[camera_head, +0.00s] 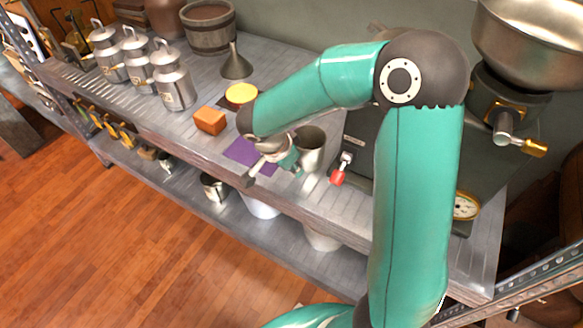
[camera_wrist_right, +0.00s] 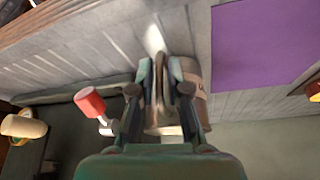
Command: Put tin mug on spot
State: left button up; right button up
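The tin mug (camera_head: 312,143) is a plain grey metal cup standing upright on the shelf top, partly hidden by my right gripper (camera_head: 272,168). In the right wrist view the fingers of my right gripper (camera_wrist_right: 160,72) are on either side of the mug's looped handle, with the mug body (camera_wrist_right: 194,77) just beyond. I cannot tell whether the fingers press on the handle. The purple square spot (camera_head: 240,151) lies flat and empty, left of the mug; it also shows in the right wrist view (camera_wrist_right: 262,45). My left gripper is out of view.
An orange block (camera_head: 209,121) and a yellow-topped round item (camera_head: 240,94) stand behind the spot. A funnel (camera_head: 236,66) and several milk cans (camera_head: 173,80) are farther back. A dark machine with a red-tipped lever (camera_head: 337,177) stands right of the mug. The shelf's front edge is close.

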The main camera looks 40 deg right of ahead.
jog(key=shift+o, duration=0.8)
jog(key=shift+r, duration=0.1)
jog(key=shift+r, duration=0.2)
jog(key=p+v, duration=0.1)
jog(key=v, duration=1.1)
jog(key=s+a+f+n+y, duration=0.3)
jog(key=a+f+n, duration=0.2)
jog(key=f, duration=0.6)
jog(key=s+a+f+n+y, duration=0.2)
jog(key=s+a+f+n, duration=0.2)
jog(key=f, duration=0.7)
jog(key=s+a+f+n+y, duration=0.3)
jog(key=a+f+n, duration=0.4)
jog(key=f, duration=0.5)
jog(key=shift+s+a+t+y, duration=0.3)
jog(key=shift+s+a+t, duration=0.15)
jog(key=shift+a, duration=0.35)
